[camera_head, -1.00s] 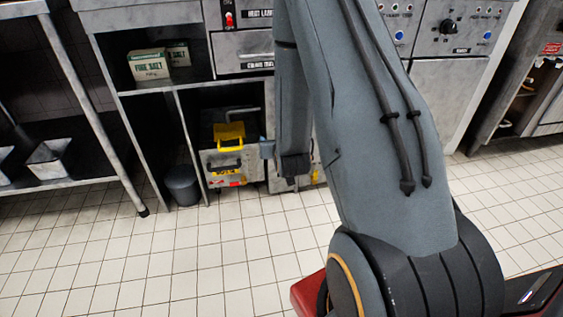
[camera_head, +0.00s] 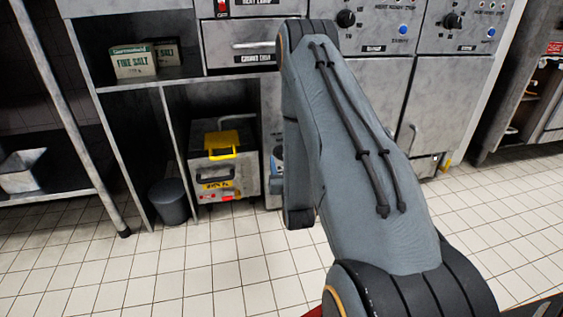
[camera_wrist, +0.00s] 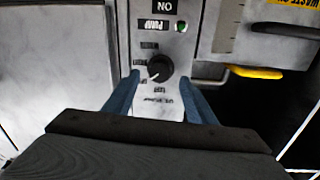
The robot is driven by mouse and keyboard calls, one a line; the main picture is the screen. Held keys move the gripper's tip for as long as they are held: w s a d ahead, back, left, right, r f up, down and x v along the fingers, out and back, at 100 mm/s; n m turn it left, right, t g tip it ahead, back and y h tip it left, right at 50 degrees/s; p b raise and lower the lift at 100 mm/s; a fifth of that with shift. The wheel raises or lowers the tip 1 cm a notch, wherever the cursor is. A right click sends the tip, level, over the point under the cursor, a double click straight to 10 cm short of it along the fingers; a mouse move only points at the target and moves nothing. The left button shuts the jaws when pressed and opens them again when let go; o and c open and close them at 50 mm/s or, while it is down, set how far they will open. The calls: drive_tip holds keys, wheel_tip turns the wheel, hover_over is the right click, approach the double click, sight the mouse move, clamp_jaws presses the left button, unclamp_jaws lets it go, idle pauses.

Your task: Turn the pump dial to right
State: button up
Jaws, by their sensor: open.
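The pump dial (camera_wrist: 160,68) is a round black knob with a white mark pointing to its lower left in the wrist view. A green light (camera_wrist: 182,26) shows on the panel. In the head view my own arm hides the gripper and the dial.
A yellow handle (camera_wrist: 257,73) juts out right of the panel in the wrist view. The head view shows a metal box with a yellow handle (camera_head: 222,143), a dark bin (camera_head: 170,202) and salt boxes (camera_head: 133,62) on a shelf. The tiled floor in front is clear.

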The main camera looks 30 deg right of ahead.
sight(281, 155)
drive_tip(key=shift+b+x, duration=0.6)
drive_tip(key=shift+x, duration=1.05)
drive_tip(key=c, duration=1)
drive_tip(key=shift+c, duration=0.2)
